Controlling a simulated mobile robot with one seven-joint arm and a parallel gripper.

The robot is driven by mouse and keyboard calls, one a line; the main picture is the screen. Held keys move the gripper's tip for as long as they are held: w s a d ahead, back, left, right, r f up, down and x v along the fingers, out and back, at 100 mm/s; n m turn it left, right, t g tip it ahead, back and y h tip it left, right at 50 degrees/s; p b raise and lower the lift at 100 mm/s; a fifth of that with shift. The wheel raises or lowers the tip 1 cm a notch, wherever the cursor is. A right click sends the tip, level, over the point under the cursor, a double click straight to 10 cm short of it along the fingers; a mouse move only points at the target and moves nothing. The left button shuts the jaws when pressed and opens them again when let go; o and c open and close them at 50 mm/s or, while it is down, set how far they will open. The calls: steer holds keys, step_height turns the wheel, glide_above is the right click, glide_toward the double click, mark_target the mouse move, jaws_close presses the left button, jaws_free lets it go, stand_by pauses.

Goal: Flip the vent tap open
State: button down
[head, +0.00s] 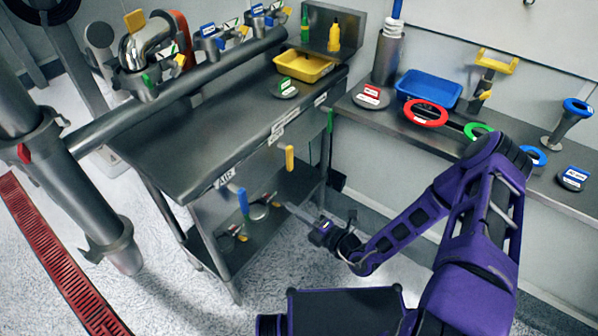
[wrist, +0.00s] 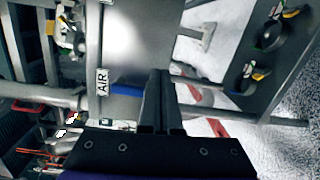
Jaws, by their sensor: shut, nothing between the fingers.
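Along the front edge of the steel bench hang a blue tap handle (head: 242,202) by the AIR label (head: 225,177), a yellow tap handle (head: 289,158) and a green handle (head: 329,121). All three point down. The other edge labels (head: 278,130) are too small to read, so I cannot tell which tap is the vent. My gripper (head: 287,206) is shut and empty, in front of the bench below the yellow handle. In the wrist view its closed fingers (wrist: 160,74) partly cover a blue handle (wrist: 130,88) next to the AIR label (wrist: 102,82).
The bench (head: 185,170) has a lower shelf (head: 215,240) with small items on it. A yellow tray (head: 304,68) stands on top. A side counter (head: 400,126) at the right holds a blue tray (head: 429,88) and a red ring (head: 425,113). The floor in front is clear.

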steer(key=w+d+m+t, duration=0.1)
steer(key=d+r+m+t+h, duration=0.1)
steer(key=m, duration=0.1)
steer(key=shift+w+d+h, duration=0.2)
steer(key=shift+w+h, duration=0.1)
steer(key=shift+w, duration=0.1)
steer(key=w+a+b, duration=0.1)
steer(key=w+a, duration=0.2)
steer(key=w, duration=0.8)
steer(key=shift+a, duration=0.35)
